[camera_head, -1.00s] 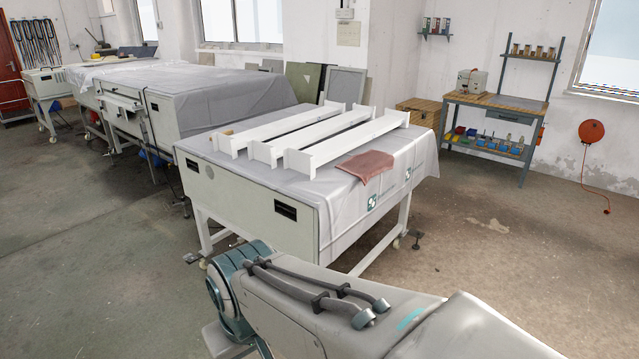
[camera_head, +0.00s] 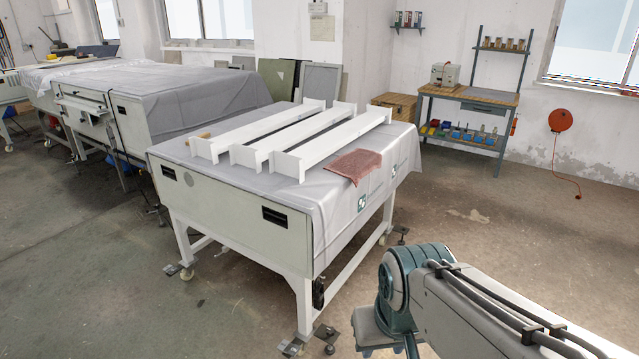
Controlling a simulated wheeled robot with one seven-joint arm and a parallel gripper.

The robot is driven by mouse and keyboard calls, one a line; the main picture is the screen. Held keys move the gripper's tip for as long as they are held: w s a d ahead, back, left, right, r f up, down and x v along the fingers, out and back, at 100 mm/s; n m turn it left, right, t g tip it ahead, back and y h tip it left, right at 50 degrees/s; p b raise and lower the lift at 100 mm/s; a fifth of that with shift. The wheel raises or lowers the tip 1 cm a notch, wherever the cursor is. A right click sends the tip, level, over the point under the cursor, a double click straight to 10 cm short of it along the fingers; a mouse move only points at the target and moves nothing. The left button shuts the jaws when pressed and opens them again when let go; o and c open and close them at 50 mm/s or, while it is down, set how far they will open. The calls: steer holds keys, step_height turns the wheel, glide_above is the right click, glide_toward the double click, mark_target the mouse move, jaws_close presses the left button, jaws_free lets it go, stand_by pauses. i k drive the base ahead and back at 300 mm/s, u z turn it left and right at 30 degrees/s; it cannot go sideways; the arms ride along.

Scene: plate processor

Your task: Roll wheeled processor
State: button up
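The wheeled processor (camera_head: 225,212) is a pale box-like cabinet on white legs with castors, standing in the middle of the view. A grey sheet covers its top and right side. Two black recessed handles (camera_head: 274,217) show on its near face. White beams (camera_head: 330,145) and a reddish cloth (camera_head: 353,165) lie on top. My arm comes in at the lower right, in front of the processor and apart from it in the picture. My gripper is out of view.
Another sheet-covered machine (camera_head: 190,105) stands close behind on the left. A workbench (camera_head: 468,95) stands by the back wall. Dark foot pads (camera_head: 327,333) stick out at the processor's near leg. The floor (camera_head: 520,240) at right is clear.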

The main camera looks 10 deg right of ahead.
mark_target(335, 210)
steer(key=u, duration=0.4)
steer(key=i, duration=1.85)
steer(key=z, duration=0.35)
